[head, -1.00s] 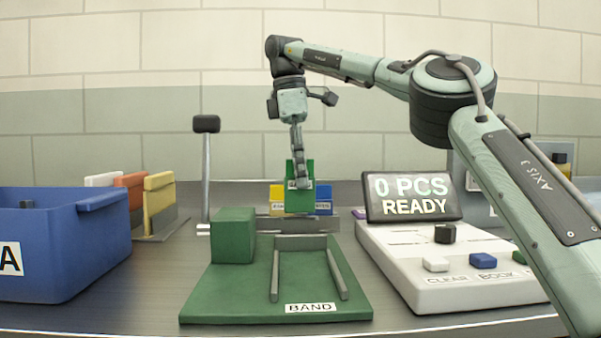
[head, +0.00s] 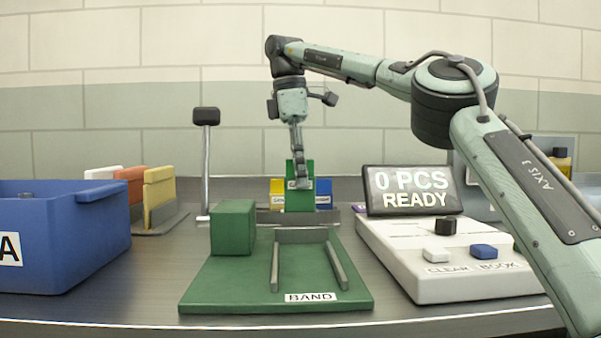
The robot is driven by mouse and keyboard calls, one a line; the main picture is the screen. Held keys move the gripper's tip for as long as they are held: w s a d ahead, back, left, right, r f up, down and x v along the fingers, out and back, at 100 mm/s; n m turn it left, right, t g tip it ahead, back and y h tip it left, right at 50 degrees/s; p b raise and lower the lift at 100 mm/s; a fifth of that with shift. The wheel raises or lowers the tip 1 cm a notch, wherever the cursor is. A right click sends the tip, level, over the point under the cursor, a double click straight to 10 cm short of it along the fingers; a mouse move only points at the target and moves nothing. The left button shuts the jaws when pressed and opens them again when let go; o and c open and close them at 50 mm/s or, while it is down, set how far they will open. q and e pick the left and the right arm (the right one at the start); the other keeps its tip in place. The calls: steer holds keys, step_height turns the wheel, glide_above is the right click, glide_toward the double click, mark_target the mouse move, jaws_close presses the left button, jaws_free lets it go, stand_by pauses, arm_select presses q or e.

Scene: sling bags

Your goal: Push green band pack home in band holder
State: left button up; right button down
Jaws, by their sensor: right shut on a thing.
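The green pack (head: 299,203) stands upright at the back of the bench, between a yellow pack (head: 277,193) and a blue pack (head: 323,193). My right gripper (head: 301,183) points down and is shut on the green pack's upper part, covering some of its label. A low grey bar (head: 268,217) lies at the foot of these packs; how the green pack's bottom meets it is unclear. In front is the green base labelled BAND (head: 225,290), with two grey rails, a grey back bar and a green block (head: 232,228). My left gripper is not in view.
A blue bin (head: 60,250) stands at the left, with white, orange and yellow packs (head: 158,190) in a rack behind it. A black-topped lever (head: 206,150) rises nearby. At the right are a white button console (head: 430,275) and a "0 PCS READY" display (head: 412,191).

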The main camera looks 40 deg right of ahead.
mark_target(303, 212)
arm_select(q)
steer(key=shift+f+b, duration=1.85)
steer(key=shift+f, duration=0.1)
arm_select(e)
steer(key=shift+f, duration=2.15)
steer(key=c, duration=1.4)
jaws_free()
steer(key=shift+o, duration=0.2)
